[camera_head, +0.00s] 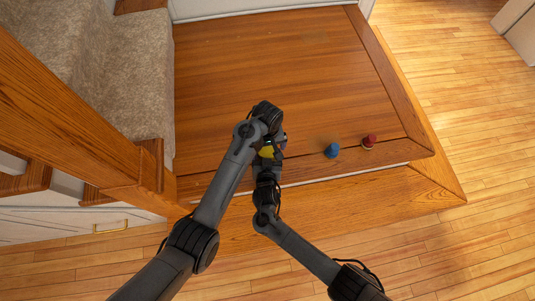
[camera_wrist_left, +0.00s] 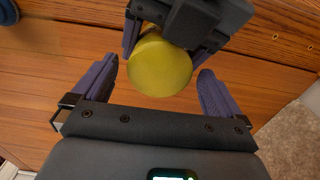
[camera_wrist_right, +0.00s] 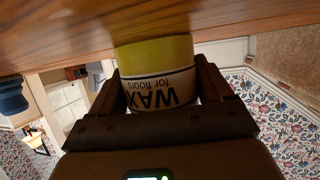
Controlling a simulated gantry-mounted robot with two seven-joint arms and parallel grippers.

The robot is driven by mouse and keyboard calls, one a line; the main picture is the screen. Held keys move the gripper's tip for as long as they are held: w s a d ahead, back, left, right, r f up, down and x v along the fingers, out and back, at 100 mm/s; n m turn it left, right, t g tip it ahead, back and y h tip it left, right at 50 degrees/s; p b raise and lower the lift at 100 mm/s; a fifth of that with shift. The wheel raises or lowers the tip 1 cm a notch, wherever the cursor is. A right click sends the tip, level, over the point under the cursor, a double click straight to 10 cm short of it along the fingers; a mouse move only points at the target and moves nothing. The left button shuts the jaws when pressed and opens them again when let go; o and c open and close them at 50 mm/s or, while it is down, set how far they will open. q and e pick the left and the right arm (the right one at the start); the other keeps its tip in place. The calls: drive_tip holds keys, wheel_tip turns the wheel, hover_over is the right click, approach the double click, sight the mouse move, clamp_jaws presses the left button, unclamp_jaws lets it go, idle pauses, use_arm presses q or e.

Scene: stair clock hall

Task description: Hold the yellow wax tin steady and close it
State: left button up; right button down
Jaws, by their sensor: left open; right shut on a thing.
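The yellow wax tin (camera_wrist_right: 158,85) has a white label reading "WAX for floors" and a yellow band next to the wood. It appears upside down in the right wrist view. My right gripper (camera_wrist_right: 160,72) is shut on its sides. The left wrist view shows a round yellow top face (camera_wrist_left: 160,68), partly covered by my right gripper's dark body. My left gripper (camera_wrist_left: 158,70) is open, its fingers apart on either side of that face. In the head view only a bit of the tin (camera_head: 266,152) shows between my arms. I cannot tell how the lid is seated.
A blue object (camera_head: 332,150) and a red object (camera_head: 369,142) stand to the right on the wooden landing (camera_head: 270,70). Carpeted stairs (camera_head: 130,70) and a wooden rail (camera_head: 70,110) are at the left. The landing behind my arms is clear.

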use_arm(q)
drive_tip(key=c, duration=1)
drive_tip(key=m, duration=0.4)
drive_tip(key=shift+m, duration=0.4)
drive_tip(key=shift+c, duration=0.2)
drive_tip(key=o, duration=1)
drive_tip(key=shift+o, duration=0.2)
wheel_tip(320, 180, up, 12)
use_arm(e)
unclamp_jaws()
